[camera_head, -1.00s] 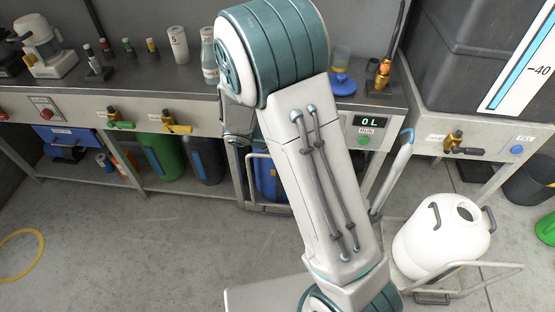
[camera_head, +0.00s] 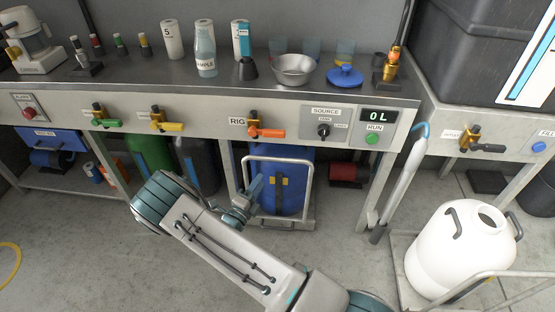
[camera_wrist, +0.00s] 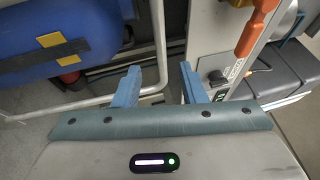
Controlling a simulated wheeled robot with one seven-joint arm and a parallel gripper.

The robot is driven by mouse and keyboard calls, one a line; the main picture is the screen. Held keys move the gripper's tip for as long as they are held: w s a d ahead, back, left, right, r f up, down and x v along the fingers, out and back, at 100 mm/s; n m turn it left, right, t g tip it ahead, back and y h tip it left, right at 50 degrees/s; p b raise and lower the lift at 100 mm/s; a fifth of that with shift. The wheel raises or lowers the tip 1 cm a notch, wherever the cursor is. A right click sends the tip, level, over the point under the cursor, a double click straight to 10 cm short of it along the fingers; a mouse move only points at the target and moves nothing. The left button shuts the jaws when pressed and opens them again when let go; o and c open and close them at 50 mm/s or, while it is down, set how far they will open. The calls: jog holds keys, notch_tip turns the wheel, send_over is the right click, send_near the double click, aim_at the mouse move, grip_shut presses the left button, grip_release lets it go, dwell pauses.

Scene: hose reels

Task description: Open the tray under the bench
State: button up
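Under the bench, a blue drum (camera_head: 293,180) with a yellow patch stands on a low grey tray-like base (camera_head: 298,223), with a white tubular rail (camera_head: 307,188) in front. In the wrist view the rail (camera_wrist: 158,32) runs down and bends left beside the blue drum (camera_wrist: 60,58). My gripper (camera_head: 254,187) is low, at the left side of the rail. In the wrist view its two blue fingers (camera_wrist: 160,72) are apart, with the rail's bend showing between them. I cannot tell whether they touch it, or which part is the tray's handle.
The bench front (camera_head: 205,115) overhangs, with an orange-handled valve (camera_head: 265,131) above my gripper. A bench leg stands left of the drum. A white lance (camera_head: 402,180) leans right, near a white tank (camera_head: 458,250). The floor in front is mostly clear.

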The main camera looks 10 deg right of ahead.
jog(key=b+x, duration=0.3)
jog(key=x, duration=1)
jog(key=shift+w+d+r, duration=0.15)
jog(key=shift+w+r, duration=0.05)
grip_shut()
